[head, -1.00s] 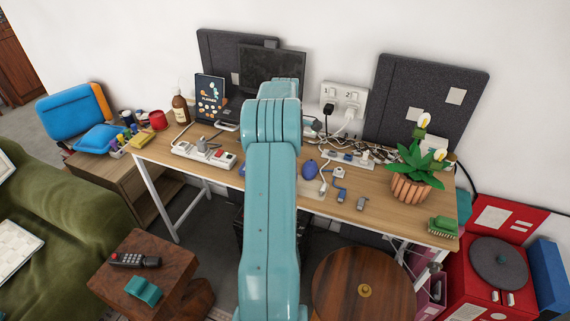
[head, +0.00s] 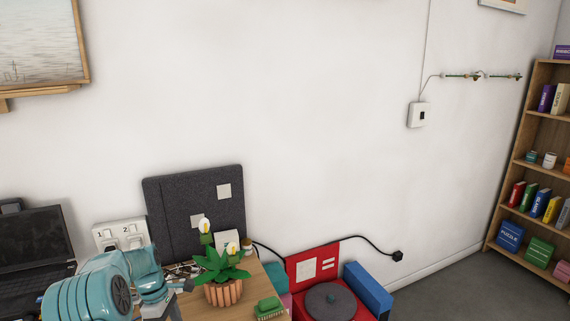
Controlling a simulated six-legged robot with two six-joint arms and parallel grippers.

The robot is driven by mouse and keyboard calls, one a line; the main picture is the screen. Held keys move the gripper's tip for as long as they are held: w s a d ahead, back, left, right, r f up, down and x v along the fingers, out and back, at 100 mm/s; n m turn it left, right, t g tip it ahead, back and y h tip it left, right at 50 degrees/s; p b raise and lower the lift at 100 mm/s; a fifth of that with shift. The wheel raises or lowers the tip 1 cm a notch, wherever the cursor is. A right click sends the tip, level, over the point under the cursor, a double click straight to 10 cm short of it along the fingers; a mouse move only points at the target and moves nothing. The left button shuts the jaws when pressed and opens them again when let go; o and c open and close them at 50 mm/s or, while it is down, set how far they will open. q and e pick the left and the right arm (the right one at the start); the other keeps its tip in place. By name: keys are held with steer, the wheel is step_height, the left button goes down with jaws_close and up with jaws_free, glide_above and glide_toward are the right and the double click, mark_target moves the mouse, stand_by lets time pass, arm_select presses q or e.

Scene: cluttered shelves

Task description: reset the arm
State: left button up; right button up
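One teal arm of mine comes in at the lower left of the head view, in front of the desk. Its rounded joints cover part of the desk and the things on it. My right gripper is not in view.
A potted plant (head: 223,291) stands on the desk (head: 245,304) just right of the arm's end. A green brush (head: 269,307) lies near the desk edge. A red record player (head: 308,295) stands beyond it. A bookshelf (head: 537,125) is far right, with open floor (head: 440,290) before it.

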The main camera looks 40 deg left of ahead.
arm_select(q)
steer(key=w+d+f+m+g, duration=0.1)
steer(key=w+d+f+m, duration=0.1)
steer(key=d, duration=0.9)
steer(key=w+d+f+m+h, duration=0.1)
steer(key=w+d+f+m, duration=0.2)
steer(key=d+f, duration=0.3)
steer(key=w+d+f+m+g+h, duration=0.1)
steer(key=d+f+m, duration=0.3)
steer(key=d, duration=1.1)
steer(key=shift+w+d+f+m+g, duration=0.15)
steer(key=shift+w+m, duration=0.05)
steer(key=shift+w, duration=0.15)
steer(key=shift+w+d+f+m+g, duration=0.1)
steer(key=shift+w+d+m+g, duration=0.1)
steer(key=shift+w, duration=0.15)
steer(key=s+d+f+m+t, duration=0.1)
steer(key=s+d+f+m, duration=0.1)
steer(key=s+d+m, duration=0.3)
steer(key=s+d+f+m+t, duration=0.2)
steer(key=s+d+m, duration=0.4)
steer(key=d+m, duration=0.3)
steer(key=shift+d+f+y, duration=0.25)
steer(key=shift+d+y, duration=0.05)
steer(key=shift+d, duration=0.15)
